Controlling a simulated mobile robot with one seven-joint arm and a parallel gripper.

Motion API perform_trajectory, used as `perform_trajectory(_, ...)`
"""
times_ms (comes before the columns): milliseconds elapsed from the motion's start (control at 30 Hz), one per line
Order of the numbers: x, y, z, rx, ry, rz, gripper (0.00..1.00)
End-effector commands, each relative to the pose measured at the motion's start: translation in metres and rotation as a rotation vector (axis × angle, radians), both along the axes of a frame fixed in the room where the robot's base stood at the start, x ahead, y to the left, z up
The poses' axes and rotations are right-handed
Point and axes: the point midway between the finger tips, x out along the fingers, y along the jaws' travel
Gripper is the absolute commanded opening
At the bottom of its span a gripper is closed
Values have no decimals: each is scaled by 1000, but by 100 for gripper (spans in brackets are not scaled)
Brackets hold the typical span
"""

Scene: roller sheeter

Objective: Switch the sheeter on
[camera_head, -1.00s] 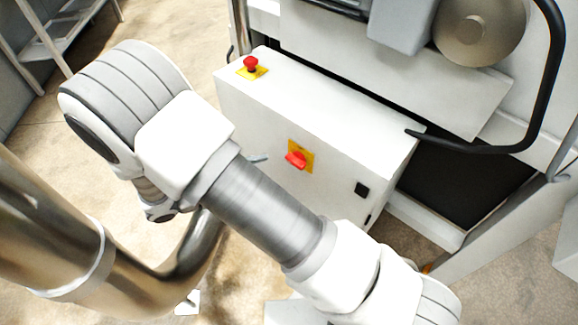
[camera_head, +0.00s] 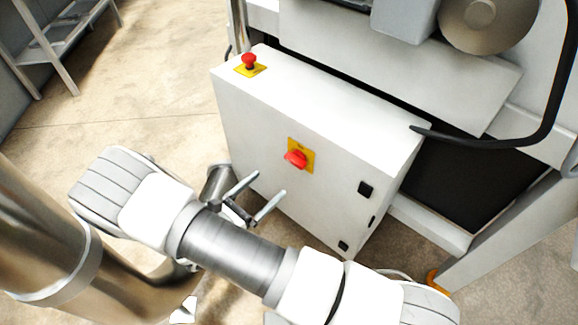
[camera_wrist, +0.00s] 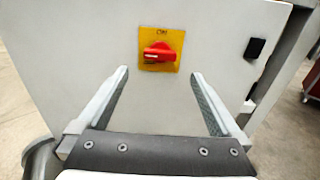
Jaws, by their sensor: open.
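The sheeter's white control box (camera_head: 330,190) stands in the middle of the head view. On its front face is a red rotary switch (camera_head: 296,158) on a yellow plate (camera_head: 302,150). In the wrist view the red switch (camera_wrist: 159,52) sits ahead, its handle lying about level, with small lettering above it that I cannot read fully. My gripper (camera_head: 262,192) is open and empty, in front of the box and below the switch in the head view. In the wrist view its two fingers (camera_wrist: 158,78) point toward the face, one to each side below the switch, apart from it.
A red mushroom button (camera_head: 249,61) on a yellow plate tops the box. A black square fitting (camera_head: 365,189) is right of the switch. A curved black bar (camera_head: 490,146) and the machine body lie behind at right. A grey rack (camera_head: 60,45) stands far left, with open floor between.

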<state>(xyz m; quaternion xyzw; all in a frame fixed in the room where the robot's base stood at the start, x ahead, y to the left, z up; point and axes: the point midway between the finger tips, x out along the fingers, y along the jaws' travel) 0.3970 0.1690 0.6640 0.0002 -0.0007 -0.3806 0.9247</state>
Motion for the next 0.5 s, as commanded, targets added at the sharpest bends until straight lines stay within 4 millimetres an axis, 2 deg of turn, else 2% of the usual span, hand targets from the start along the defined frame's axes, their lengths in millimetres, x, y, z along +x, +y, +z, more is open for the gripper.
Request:
perform_trajectory(33,8,-10,-1,-1,0,-4,100)
perform_trajectory(300,48,-49,-1,1,-1,-3,100)
perform_trajectory(500,65,-65,-1,1,0,-2,100)
